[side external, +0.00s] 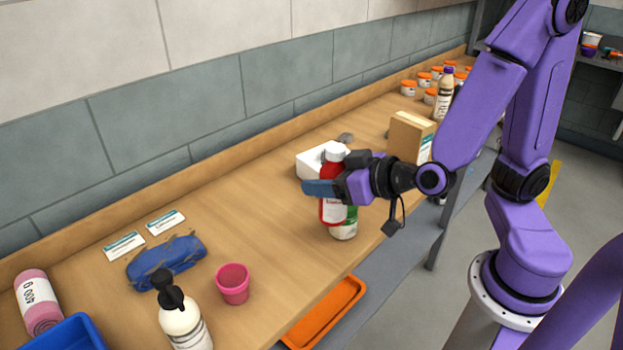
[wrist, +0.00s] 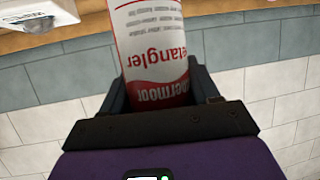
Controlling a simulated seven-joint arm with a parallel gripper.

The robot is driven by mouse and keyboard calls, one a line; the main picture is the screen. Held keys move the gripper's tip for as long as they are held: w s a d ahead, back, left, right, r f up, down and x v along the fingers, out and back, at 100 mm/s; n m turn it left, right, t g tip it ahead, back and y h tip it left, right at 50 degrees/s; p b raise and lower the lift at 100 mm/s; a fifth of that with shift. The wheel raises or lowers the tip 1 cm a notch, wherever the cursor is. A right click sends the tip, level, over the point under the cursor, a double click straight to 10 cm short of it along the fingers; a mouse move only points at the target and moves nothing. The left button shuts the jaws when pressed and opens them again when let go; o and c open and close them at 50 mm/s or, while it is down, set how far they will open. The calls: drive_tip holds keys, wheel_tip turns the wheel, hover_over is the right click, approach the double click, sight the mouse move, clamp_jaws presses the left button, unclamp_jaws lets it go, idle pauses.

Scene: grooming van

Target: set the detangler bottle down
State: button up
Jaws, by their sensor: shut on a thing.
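The detangler bottle (side external: 333,168), red and white with a white cap, is upright in my gripper (side external: 325,188) over the middle of the bench (side external: 262,215). In the wrist view the bottle (wrist: 155,40) shows its label upside down, between the two fingers of my gripper (wrist: 160,88). The gripper is shut on it. A green and white part shows just below and right of the red label in the side view; I cannot tell if it is a separate bottle. I cannot tell if the held bottle touches the bench.
A white box (side external: 312,160) stands behind the bottle and a cardboard box (side external: 408,137) to its right. A pink cup (side external: 233,283), a pump bottle (side external: 184,322) and a blue bundle (side external: 166,262) are at left. Bare bench lies between them. An orange tray (side external: 325,312) sits below the front edge.

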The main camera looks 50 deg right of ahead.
drive_tip(key=shift+v, duration=1.05)
